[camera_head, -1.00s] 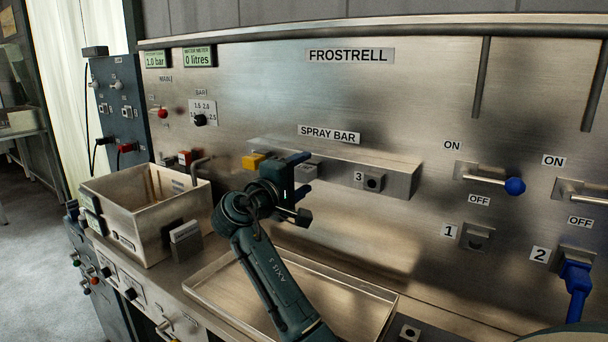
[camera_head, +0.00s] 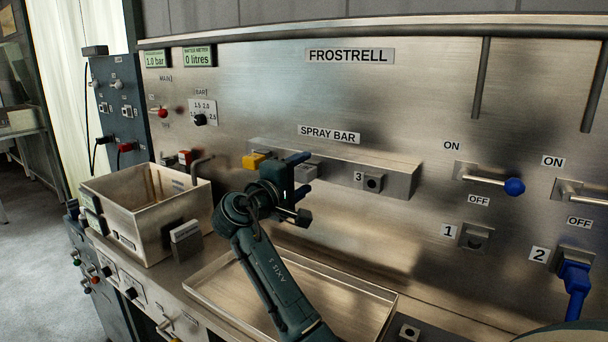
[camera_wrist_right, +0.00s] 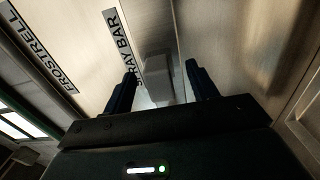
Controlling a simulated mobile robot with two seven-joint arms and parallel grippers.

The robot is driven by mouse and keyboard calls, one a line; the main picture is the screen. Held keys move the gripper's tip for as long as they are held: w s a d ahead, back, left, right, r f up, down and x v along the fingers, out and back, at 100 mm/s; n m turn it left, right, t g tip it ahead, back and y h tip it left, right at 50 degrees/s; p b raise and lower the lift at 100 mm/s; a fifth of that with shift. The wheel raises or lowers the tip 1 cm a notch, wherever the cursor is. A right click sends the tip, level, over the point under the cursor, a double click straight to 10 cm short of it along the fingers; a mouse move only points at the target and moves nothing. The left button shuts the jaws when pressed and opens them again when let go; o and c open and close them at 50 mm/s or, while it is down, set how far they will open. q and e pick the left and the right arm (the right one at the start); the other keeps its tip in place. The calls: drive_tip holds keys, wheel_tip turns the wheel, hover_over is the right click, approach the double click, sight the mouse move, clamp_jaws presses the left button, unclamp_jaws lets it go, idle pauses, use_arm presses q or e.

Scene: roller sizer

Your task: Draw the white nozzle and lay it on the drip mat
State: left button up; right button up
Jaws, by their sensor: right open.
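My right gripper (camera_head: 301,174) is at the spray bar (camera_head: 335,173), its arm reaching up over the shallow tray. In the right wrist view its two fingers (camera_wrist_right: 160,72) are apart, with a pale grey-white block (camera_wrist_right: 157,78) between them, which looks like the white nozzle. The same block shows in the head view (camera_head: 308,170), still on the bar and partly hidden by the gripper. Whether the fingers touch it I cannot tell. I cannot make out a separate drip mat; a shallow metal tray (camera_head: 222,305) lies below the bar. My left gripper is out of view.
A yellow nozzle (camera_head: 253,160) sits left of my gripper on the bar, and socket 3 (camera_head: 372,182) is to the right. A deep metal basin (camera_head: 125,221) stands at left.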

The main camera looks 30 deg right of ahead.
sight(299, 177)
idle(0.3)
clamp_jaws()
idle(0.5)
drive_tip(key=shift+a, duration=0.15)
drive_tip(key=shift+p+v, duration=0.55)
drive_tip(key=shift+v, duration=2.35)
